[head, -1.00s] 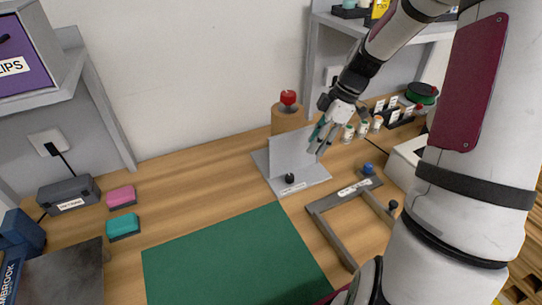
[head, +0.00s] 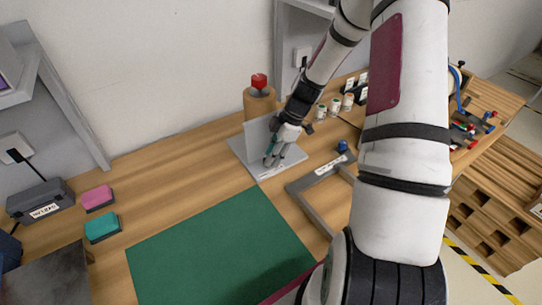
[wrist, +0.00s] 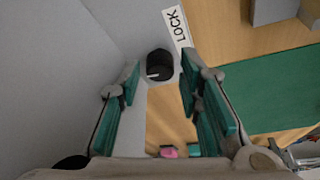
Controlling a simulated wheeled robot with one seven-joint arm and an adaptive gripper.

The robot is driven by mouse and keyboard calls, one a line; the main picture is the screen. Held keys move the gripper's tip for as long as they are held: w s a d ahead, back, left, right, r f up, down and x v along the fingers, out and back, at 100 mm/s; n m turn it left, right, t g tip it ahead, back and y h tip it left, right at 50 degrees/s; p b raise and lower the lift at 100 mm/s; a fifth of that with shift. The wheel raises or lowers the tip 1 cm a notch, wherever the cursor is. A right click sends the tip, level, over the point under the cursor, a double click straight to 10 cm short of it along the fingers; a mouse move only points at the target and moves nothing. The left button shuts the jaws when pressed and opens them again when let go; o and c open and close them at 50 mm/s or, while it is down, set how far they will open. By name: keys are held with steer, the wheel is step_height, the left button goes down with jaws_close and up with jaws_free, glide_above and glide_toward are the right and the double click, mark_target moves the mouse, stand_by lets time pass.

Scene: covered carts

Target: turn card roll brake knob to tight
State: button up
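A small black knob (wrist: 159,65) with a white pointer line sits on the grey L-shaped bracket (head: 240,152), beside a white label (wrist: 177,26) on which "LOCK" shows. In the wrist view the pointer line lies toward the left of the picture. My gripper (wrist: 158,72) is open, with one teal-padded finger on each side of the knob and gaps still visible. In the head view my gripper (head: 271,162) is low at the bracket's base and hides the knob. A brown card roll (head: 258,103) with a red top (head: 259,80) stands upright behind the bracket.
The bracket's upright wall rises close to my gripper. A grey frame with a blue knob (head: 343,146) lies to the right. Small labelled jars (head: 334,106) stand behind it. A green mat (head: 215,250) and pink (head: 98,198) and teal (head: 102,227) blocks lie front and left.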

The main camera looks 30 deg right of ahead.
steer(key=shift+a+f, duration=0.15)
steer(key=shift+f, duration=0.4)
jaws_close()
